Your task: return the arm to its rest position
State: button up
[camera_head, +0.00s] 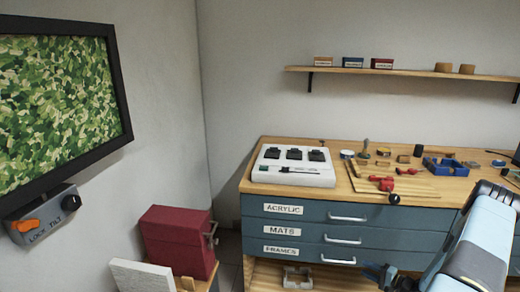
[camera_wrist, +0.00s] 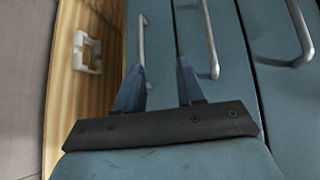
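My gripper (camera_wrist: 158,75) shows in the wrist view with its two blue-grey fingers apart and nothing between them. It is in front of the blue drawer fronts (camera_wrist: 182,50) of the workbench; I cannot tell the exact gap. In the head view my arm comes in from the right, and my gripper (camera_head: 388,274) is low, in front of the bench's lower right part. The fingertips are small and partly dark there.
Drawer handles (camera_head: 348,218) stick out. A red box (camera_head: 177,240) stands left. A wall shelf (camera_head: 400,73) is above.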

jog(key=w+a+r+n+g+y, duration=0.1)
jog(key=a+r+n+g, duration=0.25)
jog(key=r, duration=0.75)
jog(key=w+a+r+n+g+y, duration=0.1)
jog(key=w+a+r+n+g, duration=0.2)
jog(key=r, duration=0.7)
jog(key=s+a+r+n+g+h, duration=0.1)
jog(key=s+a+r+g, duration=0.15)
jog(key=a+r, duration=0.45)
jog(key=s+a+r+n+g+h, duration=0.1)
jog(key=s+a+r+g+h, duration=0.2)
jog(key=r, duration=0.7)
jog(key=s+a+r+n+t+h, duration=0.15)
jog(key=s+a+r+h, duration=0.4)
jog(key=s+r, duration=0.8)
jog(key=s+a+r+t+h, duration=0.1)
jog(key=s+r+t, duration=0.1)
jog(key=s+r, duration=0.2)
jog(key=s+a+r+n+t+h, duration=0.1)
jog(key=s+r, duration=0.3)
jog(key=s, duration=0.6)
jog(key=shift+s+a+r+t+h, duration=0.2)
jog(key=shift+s+a+t+h, duration=0.15)
jog(key=shift+s+t, duration=0.1)
